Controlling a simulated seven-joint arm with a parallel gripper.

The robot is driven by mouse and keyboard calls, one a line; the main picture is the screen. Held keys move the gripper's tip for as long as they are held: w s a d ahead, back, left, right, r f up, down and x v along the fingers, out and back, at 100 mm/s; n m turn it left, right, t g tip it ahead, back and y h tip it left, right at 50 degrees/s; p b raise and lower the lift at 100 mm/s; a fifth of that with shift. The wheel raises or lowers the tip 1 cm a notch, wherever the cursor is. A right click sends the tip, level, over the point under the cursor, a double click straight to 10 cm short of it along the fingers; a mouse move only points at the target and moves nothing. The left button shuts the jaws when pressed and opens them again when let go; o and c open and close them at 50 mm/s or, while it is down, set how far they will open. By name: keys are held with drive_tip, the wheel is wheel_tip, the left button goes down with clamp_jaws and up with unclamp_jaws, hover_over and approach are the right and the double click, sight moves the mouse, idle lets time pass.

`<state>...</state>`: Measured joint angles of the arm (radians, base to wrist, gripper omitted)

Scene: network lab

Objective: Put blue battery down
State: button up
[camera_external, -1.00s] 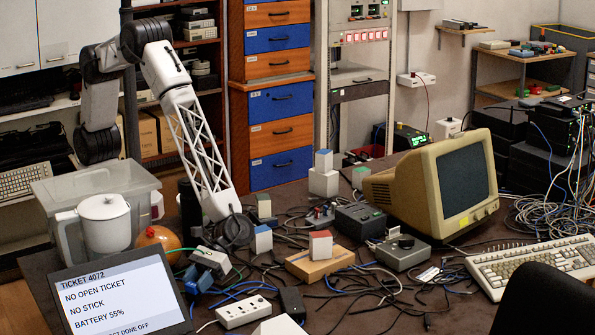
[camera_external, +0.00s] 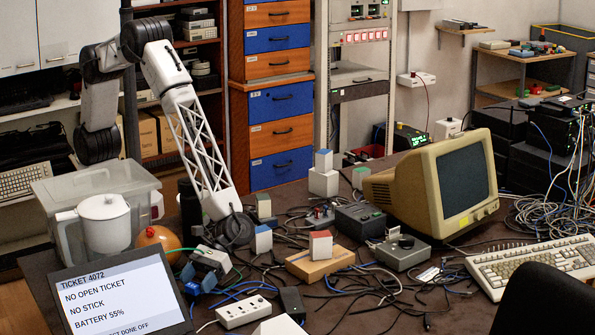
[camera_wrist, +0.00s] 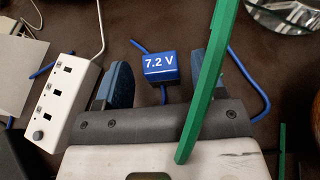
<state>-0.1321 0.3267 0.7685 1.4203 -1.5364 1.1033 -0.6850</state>
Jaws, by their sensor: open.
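The blue battery (camera_wrist: 160,68), a small blue block marked "7.2 V", is between the two dark blue fingers of my gripper (camera_wrist: 159,83) in the wrist view. Dark gaps show on both sides of it, so neither finger touches it there. It appears to rest on the dark table; its underside is hidden. In the outside view my gripper (camera_external: 199,280) is low over the table at front left, with fingers pointing down and apart. The battery is hard to tell from the blue fingers there.
A white power strip (camera_wrist: 62,103) lies left of my gripper in the wrist view. A long green strip (camera_wrist: 210,80) crosses in front of the right finger. Blue cables (camera_wrist: 245,82) run close by. A ticket screen (camera_external: 120,295) and white jug (camera_external: 105,225) stand to the left.

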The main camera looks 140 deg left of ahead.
drive_tip(key=v, duration=1.1)
drive_tip(key=shift+a, duration=0.35)
drive_tip(key=shift+s+r, duration=0.1)
drive_tip(key=shift+s, duration=0.05)
drive_tip(key=s+d+r+m+g+y, duration=0.1)
drive_tip(key=s+d+r+m+y, duration=0.2)
drive_tip(key=s+r, duration=0.5)
drive_tip(key=s+d+r+m+g, duration=0.25)
drive_tip(key=s+r+m, duration=0.25)
drive_tip(key=s+r, duration=0.3)
drive_tip(key=s+d+r+m+g+y, duration=0.1)
drive_tip(key=s+d+r+m+y, duration=0.2)
drive_tip(key=s+r, duration=0.5)
drive_tip(key=s+r+m+y, duration=0.1)
drive_tip(key=s+m, duration=0.3)
drive_tip(key=s, duration=0.6)
drive_tip(key=s+a+r+m+t+y, duration=0.1)
drive_tip(key=s+r+m+y, duration=0.1)
drive_tip(key=s, duration=0.9)
drive_tip(key=s+a+r+m+t+y, duration=0.1)
drive_tip(key=s+m+y, duration=0.2)
drive_tip(key=s, duration=0.7)
drive_tip(key=m, duration=0.2)
drive_tip(key=shift+s+r+m, duration=0.2)
drive_tip(key=shift+s+m, duration=0.05)
drive_tip(key=shift+m, duration=0.15)
